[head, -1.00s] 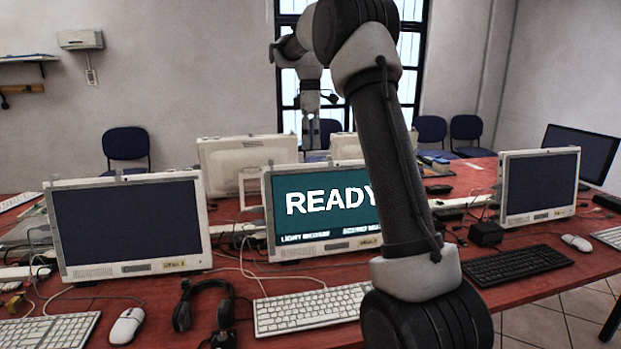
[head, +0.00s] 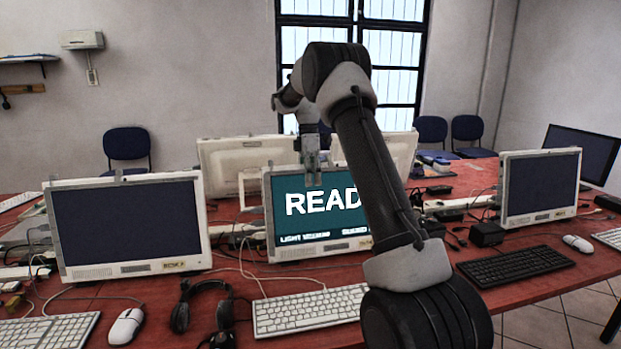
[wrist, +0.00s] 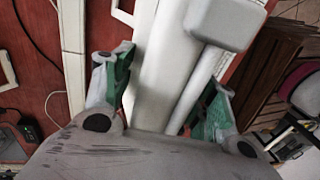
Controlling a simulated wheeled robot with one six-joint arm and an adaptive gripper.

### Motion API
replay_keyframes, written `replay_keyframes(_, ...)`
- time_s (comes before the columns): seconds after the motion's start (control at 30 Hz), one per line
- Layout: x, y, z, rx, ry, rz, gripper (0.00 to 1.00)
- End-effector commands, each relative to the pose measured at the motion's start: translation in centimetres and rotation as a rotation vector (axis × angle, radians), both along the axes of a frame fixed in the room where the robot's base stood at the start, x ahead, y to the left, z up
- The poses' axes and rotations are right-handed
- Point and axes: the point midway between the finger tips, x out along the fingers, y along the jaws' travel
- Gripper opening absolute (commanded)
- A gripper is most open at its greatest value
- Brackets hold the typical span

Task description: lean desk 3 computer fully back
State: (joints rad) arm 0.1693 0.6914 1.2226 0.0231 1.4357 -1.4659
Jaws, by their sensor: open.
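A computer (head: 316,250) with a lit teal screen reading "READ…" stands upright at the middle of the desk. My arm covers its right side, and I cannot read its small label surely. My gripper (head: 311,172) hangs fingers-down at this computer's top edge, in front of the upper screen. In the wrist view, my gripper (wrist: 160,85) is open, its green-padded fingers on either side of a pale casing (wrist: 162,65). I cannot tell whether either finger touches it.
Dark-screened computers stand to the left (head: 128,228) and right (head: 540,187). Pale monitor backs (head: 240,160) stand behind. A white keyboard (head: 300,311), headphones (head: 195,305) and loose cables lie in front. A black adapter (head: 487,234) sits on the red desk (head: 400,187).

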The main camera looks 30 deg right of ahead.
Motion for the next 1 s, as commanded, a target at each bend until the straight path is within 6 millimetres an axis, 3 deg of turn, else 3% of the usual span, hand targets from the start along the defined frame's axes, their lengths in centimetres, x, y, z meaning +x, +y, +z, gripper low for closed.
replay_keyframes(0.17, 0.0, 0.0, 0.0, 0.0, 0.0, 0.0, 0.57)
replay_keyframes(0.2, 0.0, 0.0, 0.0, 0.0, 0.0, 0.0, 0.54)
replay_keyframes(0.5, 0.0, 0.0, 0.0, 0.0, 0.0, 0.0, 0.0)
replay_keyframes(0.63, 0.3, -0.1, -0.1, 0.0, 0.0, 0.0, 0.0)
replay_keyframes(0.83, 3.0, -0.8, -1.0, -0.001, -0.003, -0.001, 0.0)
replay_keyframes(1.0, 4.0, -1.1, -1.3, -0.001, -0.005, 0.0, 0.0)
